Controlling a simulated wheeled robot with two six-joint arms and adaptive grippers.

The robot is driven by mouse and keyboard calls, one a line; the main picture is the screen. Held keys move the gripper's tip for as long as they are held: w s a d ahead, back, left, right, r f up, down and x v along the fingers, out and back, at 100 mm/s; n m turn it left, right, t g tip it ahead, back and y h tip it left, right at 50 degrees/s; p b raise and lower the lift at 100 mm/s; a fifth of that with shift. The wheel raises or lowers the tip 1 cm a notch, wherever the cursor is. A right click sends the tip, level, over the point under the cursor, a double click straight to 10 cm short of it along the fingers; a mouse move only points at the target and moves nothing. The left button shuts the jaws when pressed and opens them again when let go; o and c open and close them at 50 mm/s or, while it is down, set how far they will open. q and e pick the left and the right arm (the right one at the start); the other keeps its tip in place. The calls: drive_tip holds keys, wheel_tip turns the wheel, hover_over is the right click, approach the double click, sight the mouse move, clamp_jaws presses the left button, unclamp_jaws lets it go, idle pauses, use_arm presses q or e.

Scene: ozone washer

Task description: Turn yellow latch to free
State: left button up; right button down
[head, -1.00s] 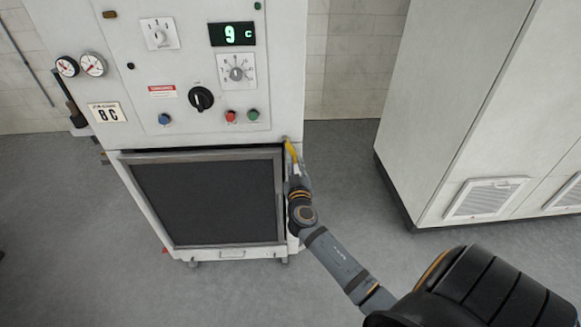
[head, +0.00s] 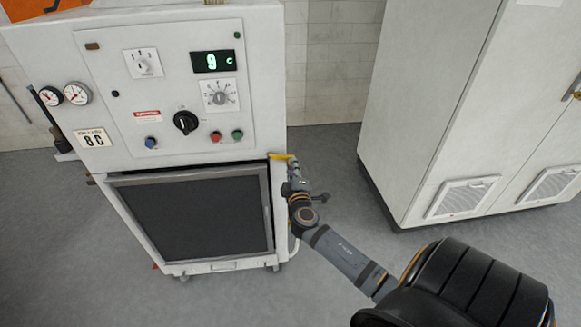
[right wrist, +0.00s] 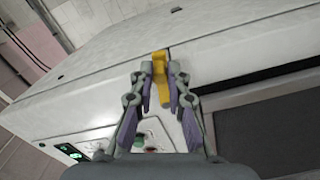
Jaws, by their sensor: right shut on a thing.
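The yellow latch (head: 280,156) sits at the upper right corner of the washer's dark door (head: 195,220). It lies nearly level in the head view. My right gripper (head: 291,164) is at the latch's right end. In the right wrist view the latch (right wrist: 159,65) stands between the two fingers of my right gripper (right wrist: 160,82), which is shut on it. The fingers hide part of the latch. My left gripper is not in view.
The washer's control panel (head: 170,95) with dials, buttons and a green display is above the door. A large grey cabinet (head: 430,100) stands at the right. Grey floor (head: 335,160) lies open between them.

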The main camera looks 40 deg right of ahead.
drive_tip(key=shift+r+n+p, duration=0.65)
drive_tip(key=shift+r+n, duration=0.1)
drive_tip(key=shift+n, duration=0.35)
drive_tip(key=c, duration=1.3)
unclamp_jaws()
drive_tip(key=v, duration=1.2)
